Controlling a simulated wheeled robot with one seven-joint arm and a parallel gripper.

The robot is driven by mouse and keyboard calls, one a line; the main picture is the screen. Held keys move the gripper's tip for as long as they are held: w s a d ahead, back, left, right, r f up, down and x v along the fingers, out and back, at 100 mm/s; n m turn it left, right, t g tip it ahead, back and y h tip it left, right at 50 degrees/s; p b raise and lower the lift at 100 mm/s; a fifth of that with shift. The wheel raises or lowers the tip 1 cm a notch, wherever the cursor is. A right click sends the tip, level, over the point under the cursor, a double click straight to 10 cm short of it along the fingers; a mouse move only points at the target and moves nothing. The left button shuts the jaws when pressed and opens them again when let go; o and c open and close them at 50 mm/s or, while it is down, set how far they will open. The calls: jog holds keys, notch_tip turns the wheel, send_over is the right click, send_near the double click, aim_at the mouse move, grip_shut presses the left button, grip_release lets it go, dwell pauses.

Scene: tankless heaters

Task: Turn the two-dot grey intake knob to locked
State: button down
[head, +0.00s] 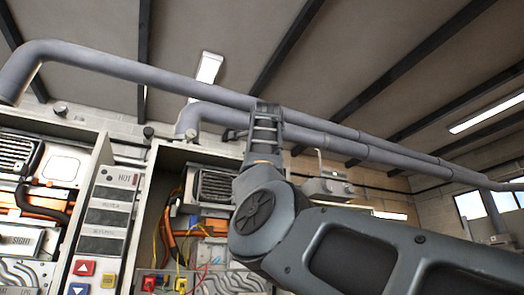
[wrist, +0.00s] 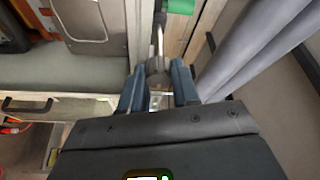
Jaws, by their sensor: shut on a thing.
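My gripper (head: 266,112) is raised beside the large grey pipes, above the top right of the right-hand heater cabinet. In the wrist view its two blue-grey fingers (wrist: 158,72) are shut on a small grey knob (wrist: 155,66), with a finger on either side. The knob's dots cannot be made out, so I cannot tell its marking or its exact turn. The head view also shows a small grey knob (head: 60,108) on top of the left cabinet and another (head: 148,132) at the right cabinet's top left corner.
Grey pipes (head: 130,68) run across above the cabinets, close to my gripper. The open right cabinet (head: 165,156) shows wires and a grille. A panel (head: 105,215) with buttons stands between the cabinets. A green part (wrist: 181,5) lies beyond the fingers in the wrist view.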

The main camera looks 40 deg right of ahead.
jog(key=shift+d+f, duration=0.1)
jog(key=shift+f, duration=0.05)
jog(key=c, duration=0.8)
grip_release()
jog(key=shift+c, duration=0.2)
jog(key=b+v, duration=0.3)
jog(key=v, duration=0.5)
